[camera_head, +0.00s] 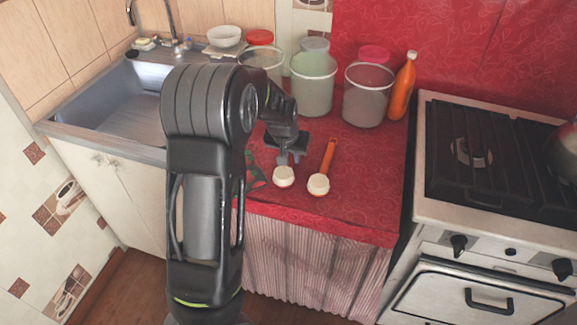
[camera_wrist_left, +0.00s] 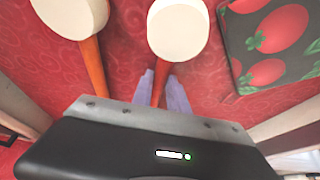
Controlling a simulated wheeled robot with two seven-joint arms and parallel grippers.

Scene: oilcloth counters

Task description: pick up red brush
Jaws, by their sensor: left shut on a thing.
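The red brush is the left one of two brushes on the red counter, its round cream head (camera_head: 283,177) showing at the front edge in the head view. My left gripper (camera_head: 284,157) reaches down over its handle and hides it there. In the left wrist view the brush (camera_wrist_left: 178,30) lies in the middle, its orange-red handle running between the pale fingers of my left gripper (camera_wrist_left: 161,88). The gripper is shut on the handle. The brush appears to be at counter level; I cannot tell whether it touches. My right gripper is not in view.
A second brush with an orange handle (camera_head: 328,160) lies just to the right. A board with printed tomatoes (camera_wrist_left: 268,45) lies close by. Several tubs, including a pale green one (camera_head: 313,88), and an orange bottle (camera_head: 403,88) stand behind. A stove (camera_head: 425,195) is right, a sink (camera_head: 125,115) left.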

